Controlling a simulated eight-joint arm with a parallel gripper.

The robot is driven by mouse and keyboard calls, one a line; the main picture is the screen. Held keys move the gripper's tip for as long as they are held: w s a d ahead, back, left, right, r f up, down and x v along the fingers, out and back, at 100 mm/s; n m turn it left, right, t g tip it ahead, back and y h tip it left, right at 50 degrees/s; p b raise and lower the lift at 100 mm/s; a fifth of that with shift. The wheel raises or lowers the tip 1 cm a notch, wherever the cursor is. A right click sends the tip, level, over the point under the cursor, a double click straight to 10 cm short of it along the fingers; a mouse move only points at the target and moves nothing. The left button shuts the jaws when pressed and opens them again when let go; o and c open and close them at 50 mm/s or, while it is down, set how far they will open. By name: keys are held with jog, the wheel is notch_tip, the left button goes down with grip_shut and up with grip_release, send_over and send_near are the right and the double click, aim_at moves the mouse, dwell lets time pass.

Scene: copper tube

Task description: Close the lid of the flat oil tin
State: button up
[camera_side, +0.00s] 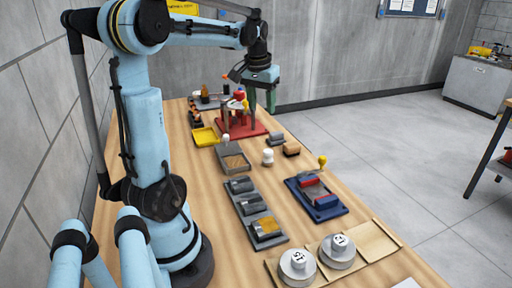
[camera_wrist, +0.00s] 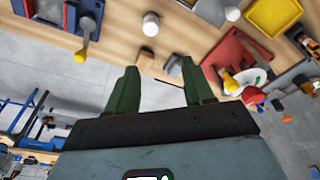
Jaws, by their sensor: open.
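A flat grey open tin (camera_side: 234,161) with brown contents lies mid-table in the side view; I take it for the oil tin. A white knob (camera_side: 226,138) stands at its far edge, perhaps on a raised lid, but the lid is too small to make out. My gripper (camera_side: 262,108) is open and empty, high at the table's far right edge, beyond the tin and apart from it. In the wrist view my green fingers (camera_wrist: 160,68) are spread, with nothing between them. The tin is not clearly visible there.
A red stand (camera_side: 252,130) with upright parts is near my gripper. A yellow tray (camera_side: 204,137) lies left of it. A white knobbed piece (camera_side: 268,157) and a brown block (camera_side: 291,148) are right of the tin. A blue fixture (camera_side: 316,198) and grey holders (camera_side: 252,208) are nearer.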

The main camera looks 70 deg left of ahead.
aim_at(226, 135)
jog(key=s+a+f+n+g+h, duration=0.1)
jog(key=s+a+n, duration=0.1)
jog(key=s+a, duration=0.3)
jog(key=s+a+f+n+g, duration=0.1)
jog(key=s+a, duration=0.2)
jog(key=a, duration=0.5)
jog(key=f, duration=1.2)
jog(key=shift+w+d, duration=0.25)
jog(key=shift+c, duration=0.5)
grip_shut()
